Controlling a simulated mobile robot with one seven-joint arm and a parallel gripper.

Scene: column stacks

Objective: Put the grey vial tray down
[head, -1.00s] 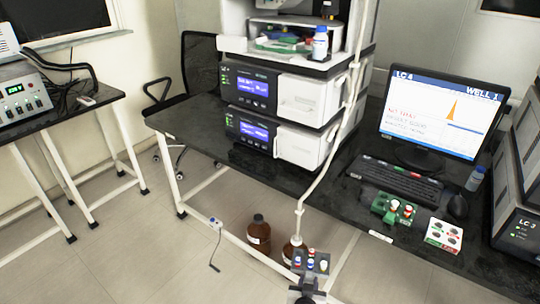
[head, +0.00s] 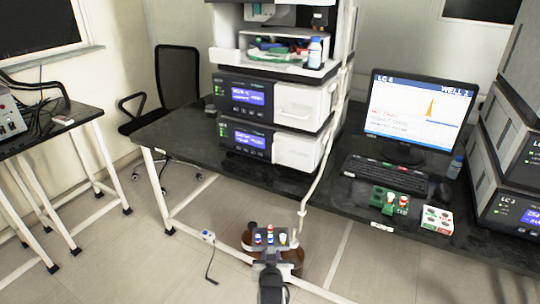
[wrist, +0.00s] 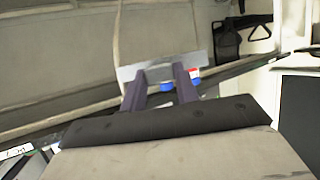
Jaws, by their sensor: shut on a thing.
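My gripper (head: 268,256) is shut on the grey vial tray (head: 257,244), at the lower middle of the head view. The tray carries a few vials with red, blue and pale caps. It is held in the air in front of the black bench (head: 185,128), with brown bottles behind it. In the wrist view my two dark fingers (wrist: 160,82) meet the grey tray (wrist: 200,64), and a red, white and blue vial (wrist: 193,73) shows beyond them.
A monitor (head: 417,112) and stacked LC units (head: 245,95) stand behind. The bench's left part is clear. A white tube hangs down near the held tray.

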